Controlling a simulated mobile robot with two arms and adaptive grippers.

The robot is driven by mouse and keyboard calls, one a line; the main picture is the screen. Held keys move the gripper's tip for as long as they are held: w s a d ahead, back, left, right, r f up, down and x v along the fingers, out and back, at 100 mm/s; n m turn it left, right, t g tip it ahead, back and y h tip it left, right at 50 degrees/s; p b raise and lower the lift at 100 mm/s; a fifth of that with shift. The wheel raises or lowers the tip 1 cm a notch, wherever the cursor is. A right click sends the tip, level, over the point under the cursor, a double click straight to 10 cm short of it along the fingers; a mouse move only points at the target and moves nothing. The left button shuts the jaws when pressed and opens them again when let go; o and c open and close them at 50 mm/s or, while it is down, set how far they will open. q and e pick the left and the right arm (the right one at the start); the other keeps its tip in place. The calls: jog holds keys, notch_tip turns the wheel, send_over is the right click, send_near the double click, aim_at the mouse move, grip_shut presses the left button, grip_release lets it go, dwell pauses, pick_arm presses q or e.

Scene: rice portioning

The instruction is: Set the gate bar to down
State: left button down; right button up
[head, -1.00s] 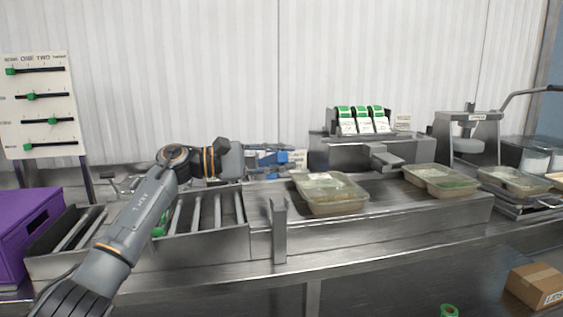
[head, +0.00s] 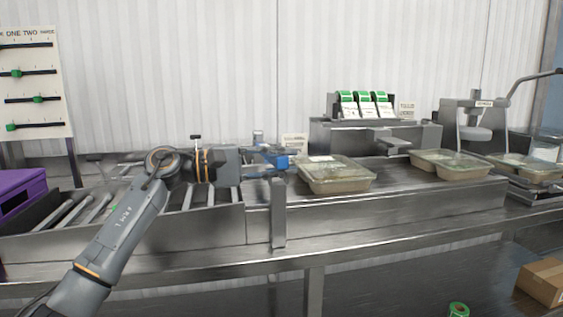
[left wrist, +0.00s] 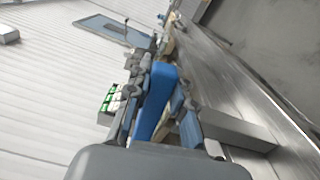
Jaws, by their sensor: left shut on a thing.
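The gate bar (head: 281,162) shows as a small blue piece at the end of the metal conveyor, near a grey upright post (head: 278,225). My left gripper (head: 276,157) reaches in from the left over the rollers and is shut on the blue bar. In the left wrist view the blue bar (left wrist: 155,100) stands between the two fingers of the left gripper (left wrist: 160,90). The fingers and the gripper body hide part of the bar, so its full tilt is hard to tell. My right gripper is not in view.
A rice tray (head: 338,187) sits just right of the post, close to my fingers. More trays (head: 462,172) stand farther right. A label machine (head: 375,137) is behind. A purple crate (head: 20,186) is at the far left, below a slider board (head: 35,85).

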pick_arm(q)
jog(key=shift+f, duration=0.1)
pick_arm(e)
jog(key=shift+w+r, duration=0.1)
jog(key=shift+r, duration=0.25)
pick_arm(q)
jog(key=c, duration=1.1)
grip_release()
jog(key=shift+c, duration=0.2)
jog(key=s+a, duration=0.2)
jog(key=a, duration=1)
jog(key=shift+s, duration=0.15)
jog(key=shift+d+f, duration=0.1)
